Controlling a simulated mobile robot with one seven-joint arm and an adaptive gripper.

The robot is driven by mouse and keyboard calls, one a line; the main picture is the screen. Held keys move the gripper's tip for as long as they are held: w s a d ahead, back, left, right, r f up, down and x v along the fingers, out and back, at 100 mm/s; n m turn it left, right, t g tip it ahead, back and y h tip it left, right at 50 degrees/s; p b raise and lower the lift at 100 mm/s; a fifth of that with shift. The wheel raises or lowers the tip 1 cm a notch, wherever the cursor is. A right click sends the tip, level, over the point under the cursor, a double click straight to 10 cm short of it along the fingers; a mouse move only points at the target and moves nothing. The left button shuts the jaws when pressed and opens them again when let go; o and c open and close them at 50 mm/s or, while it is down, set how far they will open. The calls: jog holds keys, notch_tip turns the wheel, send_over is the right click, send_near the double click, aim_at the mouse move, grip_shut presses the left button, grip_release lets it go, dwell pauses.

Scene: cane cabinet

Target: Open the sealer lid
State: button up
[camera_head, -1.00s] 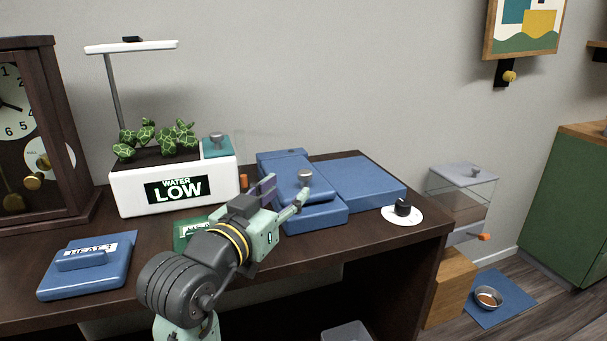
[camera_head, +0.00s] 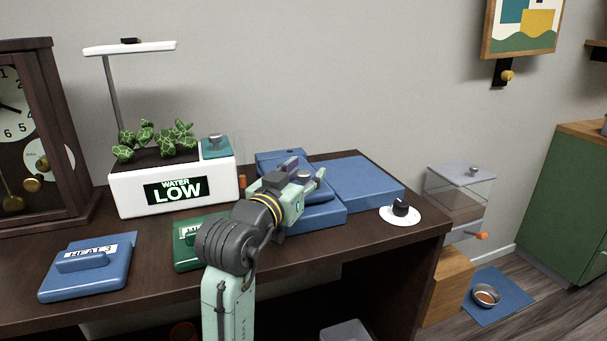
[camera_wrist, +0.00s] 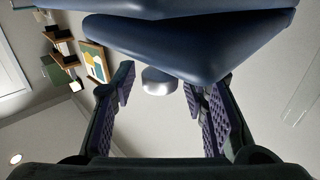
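The blue sealer (camera_head: 333,217) sits on the dark desk, with a long flat blue part on its right. Its raised blue lid section (camera_head: 280,158) is partly hidden behind my gripper (camera_head: 305,173) in the head view. The wrist view shows a blue lid edge (camera_wrist: 190,45) across the top and a pale rounded knob (camera_wrist: 158,82) below it. My gripper also shows in the wrist view (camera_wrist: 160,88), with its purple-padded fingers apart on either side of the knob. I cannot tell whether either finger touches it. The knob is hidden in the head view.
A white planter (camera_head: 215,188) reading "WATER LOW" stands left of the sealer. A green package (camera_head: 187,255) and a blue one (camera_head: 88,278) lie on the front of the desk. A black knob on a white disc (camera_head: 400,211) is at the right.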

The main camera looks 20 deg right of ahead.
grip_shut()
dwell(0.6)
